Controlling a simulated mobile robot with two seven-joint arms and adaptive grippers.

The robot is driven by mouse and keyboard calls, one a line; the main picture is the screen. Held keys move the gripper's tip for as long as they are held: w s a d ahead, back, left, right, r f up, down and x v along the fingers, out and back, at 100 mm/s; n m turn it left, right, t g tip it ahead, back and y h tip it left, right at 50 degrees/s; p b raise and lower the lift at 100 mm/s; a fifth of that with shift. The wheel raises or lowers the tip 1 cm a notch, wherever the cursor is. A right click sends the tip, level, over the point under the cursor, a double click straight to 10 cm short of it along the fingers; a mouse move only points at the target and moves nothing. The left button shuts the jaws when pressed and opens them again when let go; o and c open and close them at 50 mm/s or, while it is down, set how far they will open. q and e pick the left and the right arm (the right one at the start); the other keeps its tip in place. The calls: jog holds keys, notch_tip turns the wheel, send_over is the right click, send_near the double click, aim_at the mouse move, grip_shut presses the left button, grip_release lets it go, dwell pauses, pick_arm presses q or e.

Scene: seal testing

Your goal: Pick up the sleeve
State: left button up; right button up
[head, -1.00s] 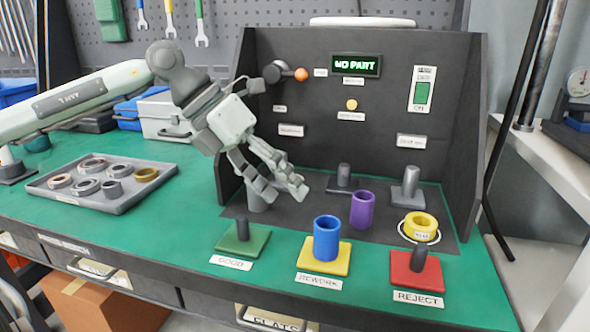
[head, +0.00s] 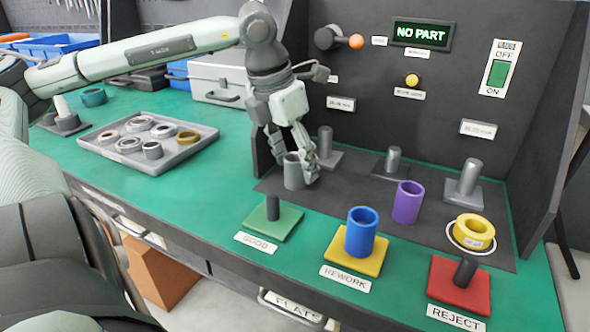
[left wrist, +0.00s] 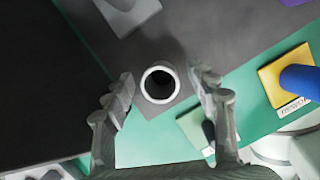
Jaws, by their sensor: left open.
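A grey sleeve (head: 292,173) stands upright on the dark mat at the left side of the test stand. My left gripper (head: 294,158) points down over it and is open. In the left wrist view the sleeve's round open top (left wrist: 144,84) lies between the two spread fingers (left wrist: 163,90), with a gap on each side. Contact is not visible. A purple sleeve (head: 408,203) stands on the mat further right. A blue sleeve (head: 361,234) sits on the yellow REWORK base (head: 340,262). My right gripper is not in view.
Green GOOD (head: 258,228) and red REJECT (head: 450,297) bases with posts stand in front. Grey posts (head: 393,160) stand behind, and a yellow ring (head: 474,231) lies right. The dark panel (head: 450,90) reads NO PART. A parts tray (head: 185,152) is left.

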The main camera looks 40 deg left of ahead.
pick_arm(q)
jog(key=c, duration=1.3)
grip_shut()
jog(key=shift+w, duration=0.1)
